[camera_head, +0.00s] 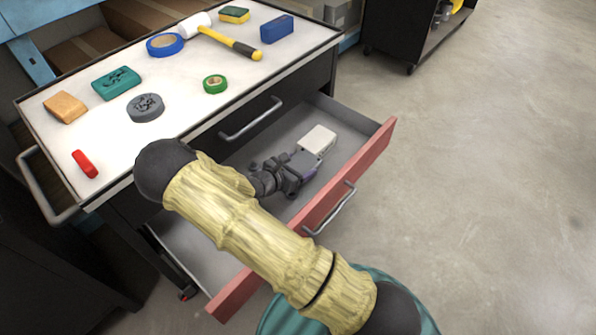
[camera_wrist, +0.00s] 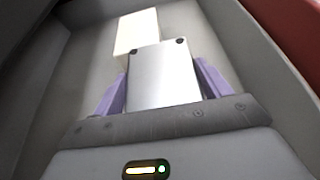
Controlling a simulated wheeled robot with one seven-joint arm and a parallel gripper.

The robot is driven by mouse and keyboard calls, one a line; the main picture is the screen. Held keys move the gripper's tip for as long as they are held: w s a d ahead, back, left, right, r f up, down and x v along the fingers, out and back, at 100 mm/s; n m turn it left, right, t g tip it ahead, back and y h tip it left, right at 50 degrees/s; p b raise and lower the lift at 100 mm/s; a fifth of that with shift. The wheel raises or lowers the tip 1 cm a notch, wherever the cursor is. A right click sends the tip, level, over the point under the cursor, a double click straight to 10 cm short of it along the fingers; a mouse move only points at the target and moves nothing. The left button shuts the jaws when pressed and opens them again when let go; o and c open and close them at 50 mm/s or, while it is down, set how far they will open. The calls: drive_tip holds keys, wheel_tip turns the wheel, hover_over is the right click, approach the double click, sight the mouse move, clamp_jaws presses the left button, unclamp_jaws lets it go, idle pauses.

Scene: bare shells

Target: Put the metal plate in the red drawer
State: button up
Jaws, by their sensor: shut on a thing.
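The red drawer (camera_head: 347,184) of the cabinet is pulled open, with its red front facing right and its grey interior showing. My gripper (camera_head: 302,167) is inside the open drawer. In the wrist view, my gripper's (camera_wrist: 161,68) purple fingers stand on both sides of a silver metal plate (camera_wrist: 163,80) with dark dots near its far corners. The gripper is shut on the plate. In the head view the plate (camera_head: 304,157) shows only as a small grey patch. Whether it touches the drawer floor cannot be told.
A cream block (camera_head: 318,140) lies in the drawer just beyond the plate. The cabinet top (camera_head: 195,110) above holds a hammer (camera_head: 225,40), tape rolls, sponges and other blocks. A closed drawer handle (camera_head: 250,119) sits above the open drawer. The floor at right is clear.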

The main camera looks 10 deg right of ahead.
drive_tip(key=shift+f, duration=1.05)
drive_tip(key=shift+f+b, duration=0.3)
drive_tip(key=o, duration=1.3)
drive_tip(key=shift+c, duration=0.2)
drive_tip(key=shift+r, duration=0.1)
drive_tip(key=shift+r, duration=0.3)
drive_tip(key=p+v, duration=0.2)
drive_tip(key=v, duration=0.4)
drive_tip(key=p+v, duration=0.2)
drive_tip(key=v, duration=0.4)
drive_tip(key=shift+s+f+p, duration=0.1)
drive_tip(key=shift+f+p, duration=0.15)
drive_tip(key=shift+p, duration=0.05)
